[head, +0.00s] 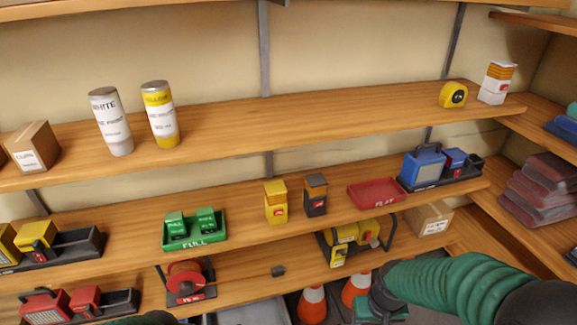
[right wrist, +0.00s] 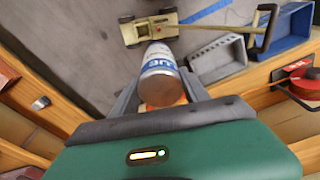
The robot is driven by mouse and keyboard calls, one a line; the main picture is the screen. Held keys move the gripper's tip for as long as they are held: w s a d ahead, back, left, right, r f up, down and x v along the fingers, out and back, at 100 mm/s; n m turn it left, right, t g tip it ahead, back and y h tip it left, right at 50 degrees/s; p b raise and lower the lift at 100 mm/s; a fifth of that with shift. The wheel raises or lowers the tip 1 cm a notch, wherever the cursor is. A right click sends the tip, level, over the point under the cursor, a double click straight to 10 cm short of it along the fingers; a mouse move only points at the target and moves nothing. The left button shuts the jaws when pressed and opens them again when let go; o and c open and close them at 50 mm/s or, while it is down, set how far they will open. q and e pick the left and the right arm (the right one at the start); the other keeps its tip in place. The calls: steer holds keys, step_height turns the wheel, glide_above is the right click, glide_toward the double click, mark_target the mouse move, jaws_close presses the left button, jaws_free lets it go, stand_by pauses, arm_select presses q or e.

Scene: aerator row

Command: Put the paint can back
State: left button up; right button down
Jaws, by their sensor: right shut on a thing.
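A paint can (right wrist: 160,72) with a white label and blue lettering is between the fingers of my right gripper (right wrist: 160,88) in the right wrist view. The gripper is shut on it, and its round end faces the camera. In the head view, my right arm reaches in from the lower right; the held can is hidden or out of frame there. A white paint can (head: 110,121) and a yellow paint can (head: 160,114) stand upright side by side on the upper shelf (head: 300,118). Only a sliver of my left arm shows at the bottom edge.
The upper shelf is bare from the yellow can to a yellow tape measure (head: 453,95). A box of clips (head: 33,147) stands left of the white can. Lower shelves hold a green tray (head: 195,243), a red tray (head: 376,192) and a red reel (head: 188,279). Orange cones (head: 312,304) stand below.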

arm_select(q)
steer(key=v, duration=0.1)
steer(key=p+v, duration=0.1)
steer(key=v, duration=0.1)
steer(key=shift+w+r+p, duration=0.2)
steer(key=shift+w+p, duration=0.1)
